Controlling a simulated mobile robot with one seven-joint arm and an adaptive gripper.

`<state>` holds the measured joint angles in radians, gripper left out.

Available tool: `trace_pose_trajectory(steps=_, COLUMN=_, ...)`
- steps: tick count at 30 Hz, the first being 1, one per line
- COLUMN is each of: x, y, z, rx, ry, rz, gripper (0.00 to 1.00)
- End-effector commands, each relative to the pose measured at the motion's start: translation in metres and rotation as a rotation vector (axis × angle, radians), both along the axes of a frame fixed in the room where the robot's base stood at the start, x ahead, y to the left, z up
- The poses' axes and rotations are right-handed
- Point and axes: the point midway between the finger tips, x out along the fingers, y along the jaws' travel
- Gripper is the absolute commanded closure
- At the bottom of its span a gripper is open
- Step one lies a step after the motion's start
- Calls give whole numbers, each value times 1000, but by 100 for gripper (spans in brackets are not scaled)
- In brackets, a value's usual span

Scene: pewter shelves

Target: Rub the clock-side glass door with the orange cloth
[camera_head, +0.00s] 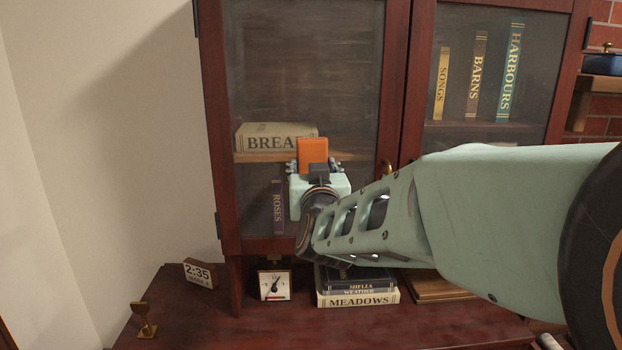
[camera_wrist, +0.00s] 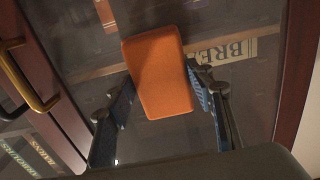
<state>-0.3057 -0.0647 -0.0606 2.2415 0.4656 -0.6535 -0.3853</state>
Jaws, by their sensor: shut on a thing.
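The orange cloth (camera_head: 313,152) is a thick folded block in front of the left glass door (camera_head: 305,60). My gripper (camera_head: 314,170) is shut on it; the cloth also shows between the fingers in the wrist view (camera_wrist: 158,75). The cloth is at or close to the glass, at about shelf height; I cannot tell whether it touches.
The right glass door (camera_head: 490,70) has several upright books behind it. A brass handle (camera_wrist: 25,80) is close to my gripper. On the ledge stand a small dial (camera_head: 274,285), stacked books (camera_head: 358,298) and a brass object (camera_head: 143,320). A wall borders the left.

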Motion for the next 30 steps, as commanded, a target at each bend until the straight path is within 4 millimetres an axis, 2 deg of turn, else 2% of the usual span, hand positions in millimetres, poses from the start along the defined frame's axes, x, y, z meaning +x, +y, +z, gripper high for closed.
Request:
trace_pose_trajectory(steps=1, x=-1, y=-8, z=5, rx=8, ry=-13, rz=-8, gripper=74)
trace_pose_trajectory(steps=3, x=-2, y=-11, z=7, rx=8, ry=-15, rz=-7, gripper=74)
trace_pose_trajectory(steps=10, x=-4, y=-13, z=9, rx=9, ry=-14, rz=-8, gripper=74)
trace_pose_trajectory(steps=21, x=-4, y=21, z=11, rx=8, ry=-14, rz=-1, gripper=74)
trace_pose_trajectory(steps=30, x=-4, y=33, z=8, rx=6, ry=-11, rz=-1, gripper=74)
